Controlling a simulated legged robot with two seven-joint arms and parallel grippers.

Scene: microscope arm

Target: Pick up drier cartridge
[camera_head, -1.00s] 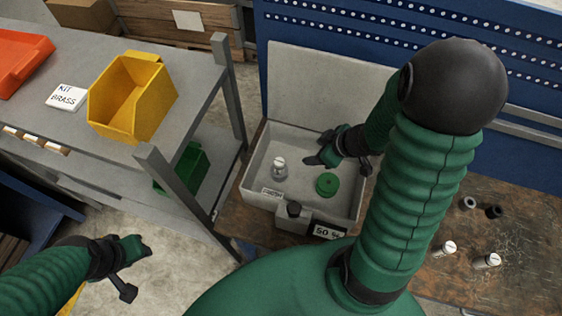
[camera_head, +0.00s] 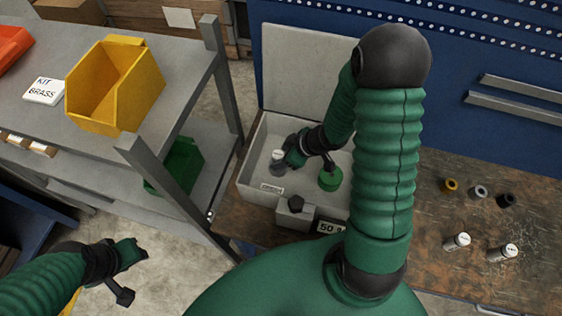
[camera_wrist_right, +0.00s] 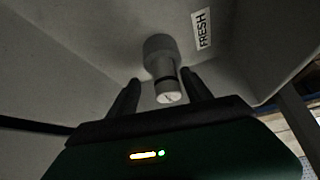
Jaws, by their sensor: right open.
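A grey drier cartridge with a white slotted top (camera_head: 278,158) stands in the left part of an open grey case (camera_head: 246,180). In the right wrist view the cartridge (camera_wrist_right: 160,58) sits between the two dark fingers, near a wall label reading FRESH (camera_wrist_right: 201,28). My right gripper (camera_head: 287,158) is open, its fingers on either side of the cartridge's top; I cannot tell whether they touch it. In the head view the gripper partly covers the cartridge. My left gripper (camera_head: 140,250) is away at the lower left, over the floor; its opening is unclear.
A green round piece (camera_head: 330,179) lies in the case right of the cartridge. White-topped cylinders (camera_head: 458,241) and small rings (camera_head: 479,191) stand on the workbench (camera_head: 450,275) at right. A shelf with a yellow bin (camera_head: 115,85) is at left.

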